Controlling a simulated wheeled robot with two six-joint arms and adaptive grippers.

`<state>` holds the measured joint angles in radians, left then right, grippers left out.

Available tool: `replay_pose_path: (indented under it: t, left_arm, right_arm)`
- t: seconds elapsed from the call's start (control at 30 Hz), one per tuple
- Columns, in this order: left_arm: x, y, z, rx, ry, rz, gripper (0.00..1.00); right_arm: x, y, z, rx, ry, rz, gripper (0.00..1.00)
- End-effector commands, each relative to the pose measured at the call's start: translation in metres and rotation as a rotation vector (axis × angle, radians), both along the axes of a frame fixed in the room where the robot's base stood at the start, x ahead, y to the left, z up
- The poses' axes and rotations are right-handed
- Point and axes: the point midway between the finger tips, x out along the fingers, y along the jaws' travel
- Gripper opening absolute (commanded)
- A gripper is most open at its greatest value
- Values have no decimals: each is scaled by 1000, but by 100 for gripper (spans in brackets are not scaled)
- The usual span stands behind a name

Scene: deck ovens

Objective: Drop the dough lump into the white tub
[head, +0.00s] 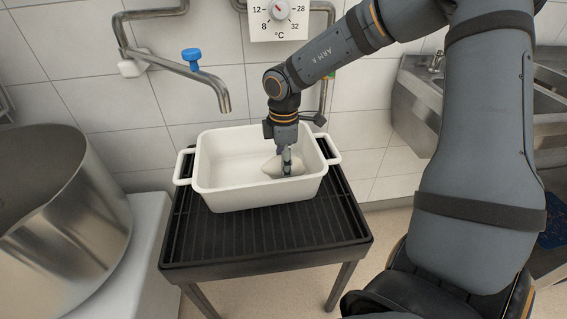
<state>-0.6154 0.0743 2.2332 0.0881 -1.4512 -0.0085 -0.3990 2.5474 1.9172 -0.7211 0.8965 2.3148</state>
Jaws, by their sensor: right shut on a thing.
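The white tub (228,196) has two side handles and sits on a black slatted stand (260,240). My right gripper (287,168) reaches down into the right part of the tub from above. It is shut on the pale dough lump (271,167), which shows beside the fingers, inside the tub's walls. The tub's near wall is in front of the lump's lower side, so I cannot tell whether the lump touches the tub's floor. My left gripper is not in view.
A large steel bowl (62,215) stands at the left. A metal tap (200,75) with a blue knob hangs over the tub's left side. A dial (279,12) is on the tiled wall. A steel sink (420,105) is at the right. The stand's near part is bare.

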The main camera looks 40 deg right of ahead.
Motion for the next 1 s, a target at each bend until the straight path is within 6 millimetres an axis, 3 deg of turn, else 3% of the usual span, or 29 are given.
replay_pose_path:
  t: [0.3,0.33,0.4,0.7,0.87,1.0]
  left_arm:
    - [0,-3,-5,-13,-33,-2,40]
    - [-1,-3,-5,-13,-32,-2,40]
    - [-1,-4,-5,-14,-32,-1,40]
    - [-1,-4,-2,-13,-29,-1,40]
    - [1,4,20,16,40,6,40]
    - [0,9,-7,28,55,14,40]
  right_arm:
    - [0,0,-4,0,-1,0,6]
    - [0,0,-4,0,0,0,55]
    - [0,0,-4,0,0,0,62]
    - [0,0,-2,0,0,0,62]
    - [0,0,16,0,1,0,62]
    - [1,0,47,-1,-4,-1,62]
